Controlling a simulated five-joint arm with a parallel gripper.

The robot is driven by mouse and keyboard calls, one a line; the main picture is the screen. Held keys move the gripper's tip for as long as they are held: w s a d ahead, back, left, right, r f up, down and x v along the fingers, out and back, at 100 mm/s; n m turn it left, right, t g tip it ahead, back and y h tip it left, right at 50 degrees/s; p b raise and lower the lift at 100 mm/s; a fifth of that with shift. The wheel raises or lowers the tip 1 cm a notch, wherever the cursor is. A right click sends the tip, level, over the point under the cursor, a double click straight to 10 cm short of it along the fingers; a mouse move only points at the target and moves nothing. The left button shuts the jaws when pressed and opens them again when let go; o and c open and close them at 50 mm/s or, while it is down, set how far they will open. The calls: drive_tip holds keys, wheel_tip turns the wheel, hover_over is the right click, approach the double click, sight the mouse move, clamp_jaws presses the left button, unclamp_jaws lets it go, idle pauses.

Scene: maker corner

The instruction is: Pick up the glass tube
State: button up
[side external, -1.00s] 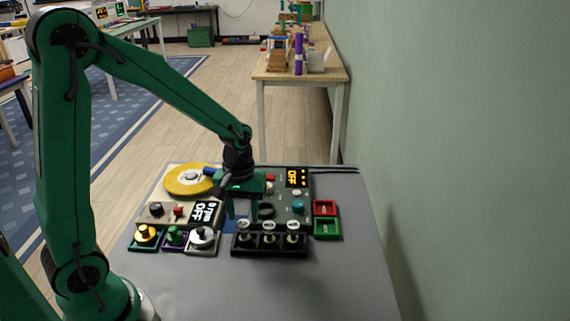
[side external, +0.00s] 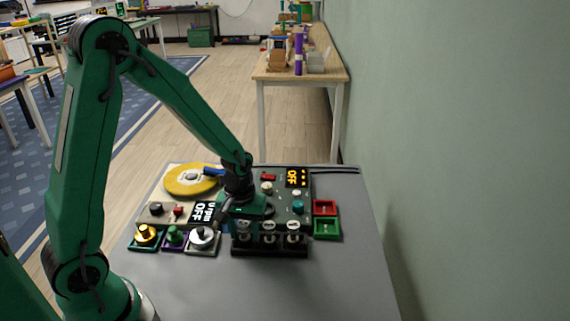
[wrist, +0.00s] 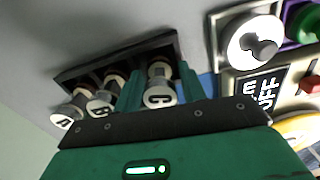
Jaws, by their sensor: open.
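The black rack (side external: 270,250) holds three clear tubes with white lettered caps, seen in the side view and the wrist view (wrist: 68,76). The tube marked C (wrist: 160,85) stands upright at the end nearest the silver knob, which is the left tube (side external: 242,236) in the side view. My gripper (wrist: 160,76) is open, with one green finger on each side of tube C; I cannot tell whether they touch it. In the side view my gripper (side external: 243,220) is low over the left of the rack, and its fingertips are mostly hidden. Tubes B (wrist: 99,104) and A (wrist: 66,115) stand beside it.
A silver knob (side external: 202,236), a green knob (side external: 174,235) and a gold knob (side external: 146,233) sit left of the rack. A yellow disc (side external: 183,181) and a control panel (side external: 298,192) lie behind. Red (side external: 325,208) and green trays (side external: 327,228) are right. The front grey table (side external: 230,290) is clear.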

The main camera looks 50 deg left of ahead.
sight(244, 224)
idle(0.5)
drive_tip(key=c, duration=0.7)
drive_tip(key=shift+c, duration=0.2)
drive_tip(key=shift+r, duration=0.75)
drive_tip(key=r, duration=0.3)
drive_tip(key=shift+d, duration=0.25)
drive_tip(key=s+d+r, duration=0.5)
drive_tip(key=d+r, duration=0.1)
drive_tip(key=d, duration=0.4)
drive_tip(key=shift+s+r, duration=0.15)
drive_tip(key=shift+r, duration=0.1)
drive_tip(key=shift+a, duration=0.1)
